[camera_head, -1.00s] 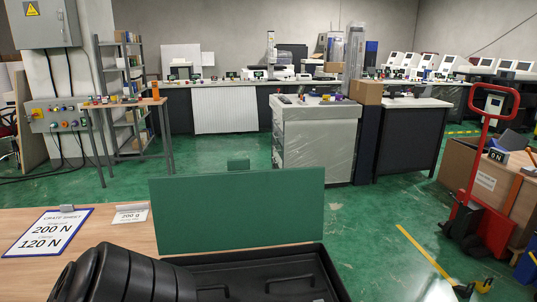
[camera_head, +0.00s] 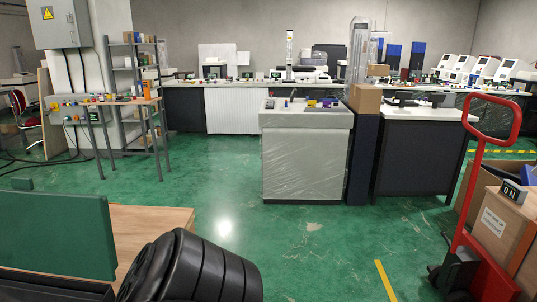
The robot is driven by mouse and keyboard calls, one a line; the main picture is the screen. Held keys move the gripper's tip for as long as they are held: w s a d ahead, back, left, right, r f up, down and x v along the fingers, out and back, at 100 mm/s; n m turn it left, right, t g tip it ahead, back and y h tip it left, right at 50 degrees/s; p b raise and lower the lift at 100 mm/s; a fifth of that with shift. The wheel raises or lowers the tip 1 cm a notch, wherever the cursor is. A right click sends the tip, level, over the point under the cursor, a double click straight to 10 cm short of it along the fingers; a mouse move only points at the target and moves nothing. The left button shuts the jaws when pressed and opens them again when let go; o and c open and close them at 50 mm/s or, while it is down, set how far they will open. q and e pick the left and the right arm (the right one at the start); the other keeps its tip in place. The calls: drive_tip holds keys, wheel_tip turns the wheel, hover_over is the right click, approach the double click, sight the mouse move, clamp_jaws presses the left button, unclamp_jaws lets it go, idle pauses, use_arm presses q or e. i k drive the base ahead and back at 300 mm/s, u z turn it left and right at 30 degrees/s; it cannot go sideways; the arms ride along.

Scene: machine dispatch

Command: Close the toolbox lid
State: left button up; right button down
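The toolbox lid (camera_head: 55,232) is a flat green panel standing upright at the left edge of the view, with its left part cut off. The lid stands open. A black ribbed arm link of mine covers the bottom middle. Neither of my grippers is in view, and nothing is seen touching the lid.
The wooden table top (camera_head: 150,225) ends just right of the lid. Green floor (camera_head: 225,200) lies open beyond it. A red hand truck (camera_head: 480,185) with cardboard boxes (camera_head: 503,228) stands at the right. A wrapped grey cabinet (camera_head: 304,160) stands ahead.

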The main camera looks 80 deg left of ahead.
sight(68, 234)
drive_tip(key=i, duration=0.65)
drive_tip(key=u, duration=2.25)
drive_tip(key=i, duration=1.9)
drive_tip(key=u, duration=3.65)
